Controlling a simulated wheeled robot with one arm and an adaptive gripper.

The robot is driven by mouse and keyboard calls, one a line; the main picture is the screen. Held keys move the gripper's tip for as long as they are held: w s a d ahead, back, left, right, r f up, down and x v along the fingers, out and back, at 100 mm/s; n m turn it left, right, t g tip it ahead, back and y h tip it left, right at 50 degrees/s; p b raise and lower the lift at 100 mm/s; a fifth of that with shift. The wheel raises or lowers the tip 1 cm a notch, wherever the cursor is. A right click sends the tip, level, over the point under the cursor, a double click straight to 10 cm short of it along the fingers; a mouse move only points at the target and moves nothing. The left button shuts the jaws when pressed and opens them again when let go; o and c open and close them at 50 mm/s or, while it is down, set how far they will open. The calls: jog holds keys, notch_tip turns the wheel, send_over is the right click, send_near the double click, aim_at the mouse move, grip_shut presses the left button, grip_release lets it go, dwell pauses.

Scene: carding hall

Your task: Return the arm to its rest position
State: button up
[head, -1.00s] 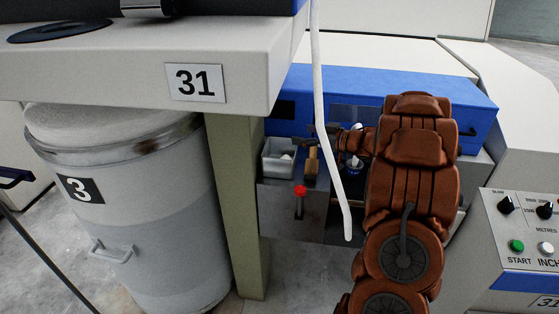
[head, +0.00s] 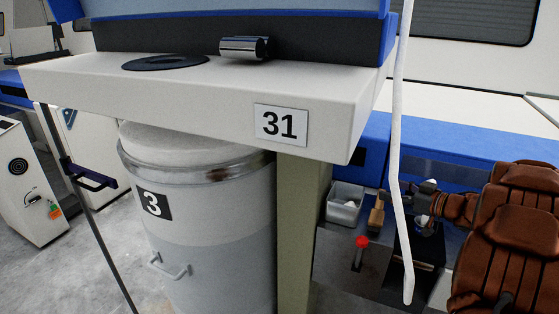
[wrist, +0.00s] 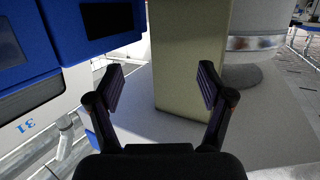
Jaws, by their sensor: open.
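My gripper (wrist: 160,80) is open in the wrist view, with its two dark fingers spread and nothing between them. A beige post (wrist: 190,55) stands beyond the fingertips, apart from them as far as I can tell. In the head view my brown-covered arm is at the right edge, partly cut off by the frame. Its wrist points left, towards the shelf with the grey tray, where the gripper is small and hard to make out.
The white table (head: 200,105) marked 31 overhangs can 3 (head: 215,215). Bare floor (head: 100,250) shows at left.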

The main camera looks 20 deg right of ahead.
jog(key=w+d+r+m+g+h, duration=0.1)
jog(key=w+d+r+m+h, duration=0.15)
jog(key=w+r+h, duration=0.4)
jog(key=s+a+f+g, duration=0.3)
jog(key=s+a+g, duration=0.2)
jog(key=s+a, duration=0.7)
jog(key=s+a+f+m+g, duration=0.1)
jog(key=s+a+f+g, duration=0.2)
jog(key=s+a, duration=0.9)
jog(key=s+a+f+m+g, duration=0.1)
jog(key=s+a+f+g, duration=0.2)
jog(key=s+a+g, duration=0.4)
jog(key=s+a, duration=0.5)
jog(key=s, duration=0.6)
jog(key=shift+f, duration=0.35)
